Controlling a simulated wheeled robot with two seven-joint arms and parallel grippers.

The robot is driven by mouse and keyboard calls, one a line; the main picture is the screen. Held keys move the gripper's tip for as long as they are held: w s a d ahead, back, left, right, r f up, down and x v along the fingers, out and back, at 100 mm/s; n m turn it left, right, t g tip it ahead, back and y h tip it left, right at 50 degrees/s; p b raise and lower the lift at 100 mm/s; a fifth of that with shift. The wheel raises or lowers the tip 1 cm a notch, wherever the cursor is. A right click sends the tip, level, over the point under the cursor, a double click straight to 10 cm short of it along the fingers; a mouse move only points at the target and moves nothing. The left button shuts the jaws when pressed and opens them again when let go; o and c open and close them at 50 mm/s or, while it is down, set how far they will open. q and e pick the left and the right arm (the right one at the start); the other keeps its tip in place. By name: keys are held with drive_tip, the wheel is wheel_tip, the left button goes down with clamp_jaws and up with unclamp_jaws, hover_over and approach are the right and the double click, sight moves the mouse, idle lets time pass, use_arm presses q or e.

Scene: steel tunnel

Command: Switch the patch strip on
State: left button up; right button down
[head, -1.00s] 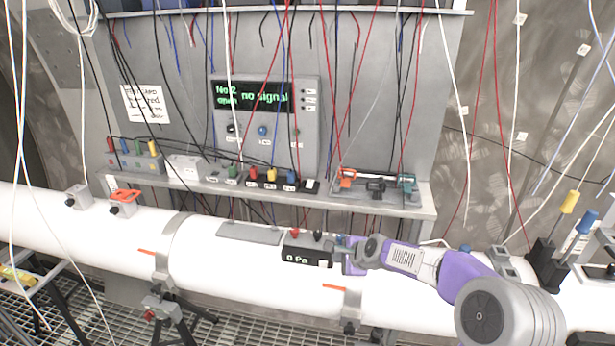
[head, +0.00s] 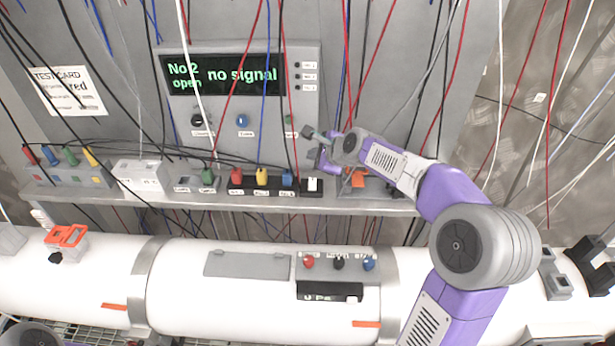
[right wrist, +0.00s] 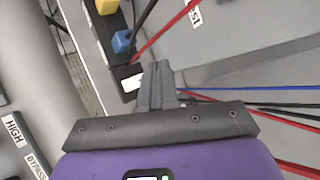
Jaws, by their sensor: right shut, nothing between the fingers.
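The patch strip (head: 275,190) is a black bar on the shelf with red, yellow and blue plugs in it. A white rocker switch (head: 312,185) sits at its right end. Whether the rocker is pressed on or off I cannot tell. My right gripper (head: 311,143) is just above and behind that end of the strip, apart from the switch in the head view. In the right wrist view its closed fingers (right wrist: 159,80) are empty and appear right beside the white switch (right wrist: 132,83). The blue plug (right wrist: 122,42) is beyond it. My left gripper is out of view.
A panel display (head: 222,75) above reads "No 2 open" and "no signal". Many red, black, blue and white cables hang around my right arm. An orange clip (head: 358,178) lies right of the strip. Below runs a white pipe (head: 210,300) with a pressure box (head: 328,291).

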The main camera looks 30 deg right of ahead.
drive_tip(key=shift+s, duration=0.1)
drive_tip(key=shift+f, duration=0.15)
drive_tip(key=b, duration=0.7)
hover_over(309, 181)
drive_tip(key=s, duration=0.3)
wheel_tip(309, 181, down, 7)
drive_tip(key=shift+w+d+f, duration=0.1)
drive_tip(key=shift+f, duration=0.7)
drive_tip(key=shift+f, duration=0.1)
idle(0.5)
drive_tip(key=shift+w+d+f+b, duration=0.1)
drive_tip(key=shift+f+b, duration=0.2)
drive_tip(key=shift+b, duration=0.1)
drive_tip(key=shift+f, duration=0.35)
idle(0.4)
